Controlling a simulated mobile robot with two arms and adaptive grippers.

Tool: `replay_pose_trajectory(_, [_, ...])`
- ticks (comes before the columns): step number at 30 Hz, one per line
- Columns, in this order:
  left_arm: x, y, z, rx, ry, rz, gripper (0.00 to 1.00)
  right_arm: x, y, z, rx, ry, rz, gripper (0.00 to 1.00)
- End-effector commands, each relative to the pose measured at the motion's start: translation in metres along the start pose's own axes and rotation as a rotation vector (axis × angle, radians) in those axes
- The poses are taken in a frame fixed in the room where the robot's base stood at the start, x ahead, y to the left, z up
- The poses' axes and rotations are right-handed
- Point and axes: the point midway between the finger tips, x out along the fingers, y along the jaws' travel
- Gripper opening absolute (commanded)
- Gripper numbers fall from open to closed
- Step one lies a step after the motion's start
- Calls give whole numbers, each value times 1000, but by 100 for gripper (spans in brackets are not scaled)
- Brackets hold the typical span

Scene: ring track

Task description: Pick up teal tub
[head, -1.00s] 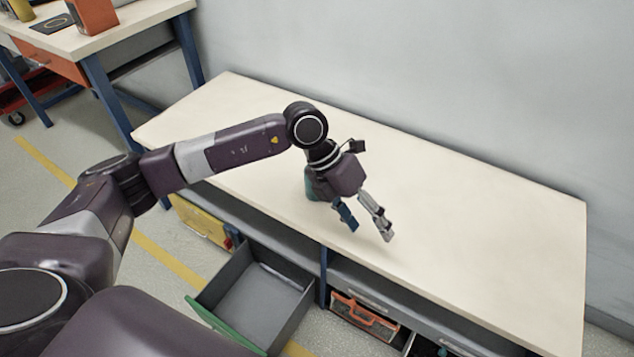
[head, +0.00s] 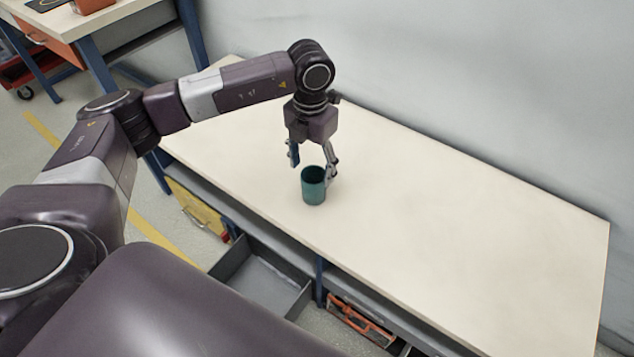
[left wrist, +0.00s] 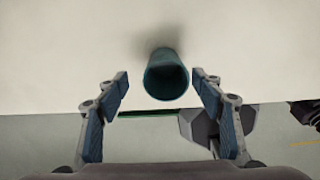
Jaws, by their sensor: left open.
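The teal tub (head: 314,190) stands upright on the pale tabletop, near the front edge. It looks empty and open at the top. My left gripper (head: 312,162) is open and points down, just above and behind the tub in the head view. In the left wrist view the tub (left wrist: 166,78) shows between and slightly beyond the two fingers (left wrist: 163,95), with a gap on either side. The fingers do not appear to grip it. My right gripper is not seen.
The workbench top (head: 450,220) is otherwise clear, with a wall behind it. An open grey drawer (head: 262,282) juts out below the front edge. An orange-handled item (head: 362,320) sits on the lower level. Another table (head: 120,22) stands at the upper left.

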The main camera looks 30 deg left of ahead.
Motion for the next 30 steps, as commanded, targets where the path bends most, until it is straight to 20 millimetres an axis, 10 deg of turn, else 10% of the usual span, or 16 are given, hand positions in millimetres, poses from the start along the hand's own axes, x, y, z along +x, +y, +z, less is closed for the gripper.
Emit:
replay_pose_trajectory(23, [70, -8, -2, 1, 0, -1, 61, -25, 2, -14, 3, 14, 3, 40])
replay_pose_trajectory(30, [69, -8, -2, 1, 0, -1, 37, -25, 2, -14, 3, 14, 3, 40])
